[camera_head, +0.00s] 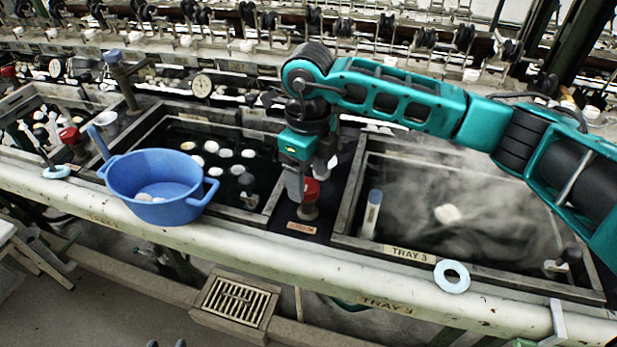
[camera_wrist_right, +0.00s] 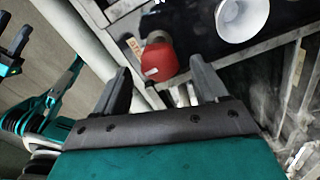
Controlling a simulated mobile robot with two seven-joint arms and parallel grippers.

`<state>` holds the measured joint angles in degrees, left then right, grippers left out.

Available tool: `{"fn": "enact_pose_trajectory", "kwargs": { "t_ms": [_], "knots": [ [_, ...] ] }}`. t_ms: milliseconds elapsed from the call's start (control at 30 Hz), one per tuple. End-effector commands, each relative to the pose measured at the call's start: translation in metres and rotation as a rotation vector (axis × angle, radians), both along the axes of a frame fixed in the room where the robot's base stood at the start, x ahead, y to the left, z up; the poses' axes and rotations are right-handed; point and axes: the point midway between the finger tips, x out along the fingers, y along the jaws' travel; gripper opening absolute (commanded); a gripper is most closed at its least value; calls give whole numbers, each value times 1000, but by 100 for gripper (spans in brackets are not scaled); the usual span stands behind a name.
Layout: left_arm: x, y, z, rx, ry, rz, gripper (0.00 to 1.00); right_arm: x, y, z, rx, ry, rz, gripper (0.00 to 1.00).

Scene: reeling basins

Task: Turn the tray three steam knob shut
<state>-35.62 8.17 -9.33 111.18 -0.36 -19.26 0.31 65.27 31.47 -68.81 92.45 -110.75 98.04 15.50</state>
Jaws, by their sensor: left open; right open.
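The red steam knob (camera_head: 311,188) stands on a short post on the dark divider just left of the tray three basin (camera_head: 408,254). A small orange plate lies at its foot. In the right wrist view the red knob (camera_wrist_right: 158,60) shows just beyond the fingertips, between them and slightly left of centre. My right gripper (camera_head: 308,182) points down at the knob, open; one finger is in front of its left side. Contact cannot be told. My left gripper (camera_wrist_right: 14,48) is at the left edge of the right wrist view, open and empty; only its dark tips (camera_head: 166,343) show at the bottom of the head view.
A blue basin (camera_head: 155,190) sits on the pale front rail to the left. Another red knob (camera_head: 70,135) stands farther left. Steam hangs over tray three, where a white cocoon (camera_head: 447,213) floats. A white ring (camera_head: 452,276) lies on the rail. Reeling gear fills the back.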

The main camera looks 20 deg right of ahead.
Motion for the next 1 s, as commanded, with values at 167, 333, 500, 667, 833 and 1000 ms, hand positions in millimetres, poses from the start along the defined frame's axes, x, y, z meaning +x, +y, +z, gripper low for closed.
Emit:
{"fn": "enact_pose_trajectory", "kwargs": {
  "t_ms": [167, 333, 500, 667, 833, 1000],
  "knots": [
    [-1, 0, -1, 0, 1, 0, 43, 1, 0, 39, 1, -7, 0, 73],
    [-2, 0, -3, 0, 4, 1, 43, 1, 0, 76, 0, -6, 0, 73],
    [-3, 0, -4, 0, 6, 0, 43, 1, 0, 102, 0, -4, -2, 73],
    [-3, 0, -4, 0, 6, 0, 43, 0, 0, 113, 0, -1, -1, 73],
    [-3, 0, -4, 0, 6, 0, 43, 0, 0, 115, 1, -1, -1, 73],
    [-3, 0, -4, 0, 6, 0, 43, 0, 0, 114, 1, -1, -1, 73]
  ]
}}
